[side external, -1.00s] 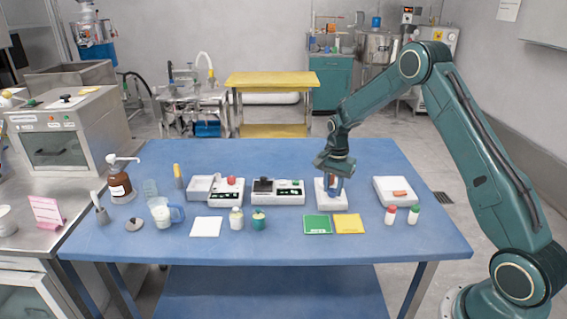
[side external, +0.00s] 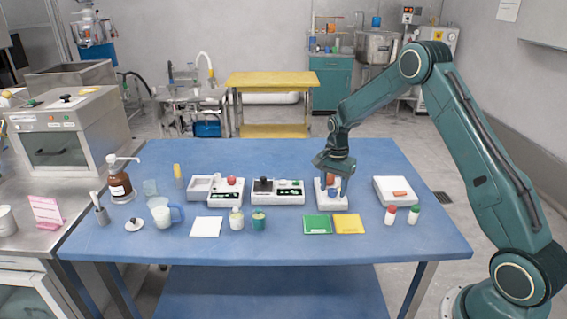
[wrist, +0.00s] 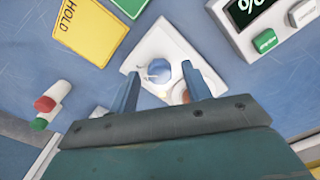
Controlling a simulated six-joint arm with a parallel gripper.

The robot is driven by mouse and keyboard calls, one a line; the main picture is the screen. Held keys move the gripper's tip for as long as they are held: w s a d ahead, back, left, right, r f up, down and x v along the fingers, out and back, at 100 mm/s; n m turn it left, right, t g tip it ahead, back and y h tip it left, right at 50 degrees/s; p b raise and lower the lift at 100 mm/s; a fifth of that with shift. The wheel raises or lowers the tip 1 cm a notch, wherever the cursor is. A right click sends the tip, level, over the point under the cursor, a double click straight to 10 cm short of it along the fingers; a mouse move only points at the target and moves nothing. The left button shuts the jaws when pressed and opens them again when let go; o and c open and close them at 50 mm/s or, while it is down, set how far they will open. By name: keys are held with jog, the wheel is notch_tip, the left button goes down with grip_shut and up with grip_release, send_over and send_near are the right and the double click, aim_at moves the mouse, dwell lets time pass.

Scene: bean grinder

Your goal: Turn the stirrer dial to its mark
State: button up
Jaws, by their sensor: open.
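The stirrer (side external: 332,203) is a small white unit on the blue table, under my gripper. In the wrist view its white top (wrist: 158,42) carries a round blue dial (wrist: 163,68) with a white shape at its left side. An orange-brown round part (side external: 330,181) sits behind the dial and is partly hidden by a finger in the wrist view. My gripper (wrist: 160,76) is open, with one blue finger on each side of the dial. I cannot tell whether the fingers touch it. The dial's mark is not clear in either view.
A white unit with a display (side external: 278,192) stands left of the stirrer, and a white unit with an orange bar (side external: 395,190) stands right. Green (side external: 317,224) and yellow (side external: 348,224) cards lie in front. Red- and green-capped bottles (side external: 390,215) stand at the front right.

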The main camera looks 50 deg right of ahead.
aim_at(333, 191)
jog(key=shift+r, duration=0.15)
notch_tip(333, 191, up, 14)
jog(key=shift+f, duration=0.2)
dwell(0.5)
jog(key=s+a+r+n+t, duration=0.3)
jog(key=s+a+r+n, duration=0.5)
jog(key=s+a+r, duration=0.45)
jog(key=s+a+n+t, duration=0.1)
jog(key=s+a+n, duration=0.2)
jog(key=s, duration=0.6)
jog(key=s+a+n+t, duration=0.1)
jog(key=s+a+n, duration=0.2)
jog(key=s, duration=0.6)
jog(key=shift+f+n+t, duration=0.3)
jog(key=shift+f+n, duration=0.05)
jog(key=shift+n, duration=0.65)
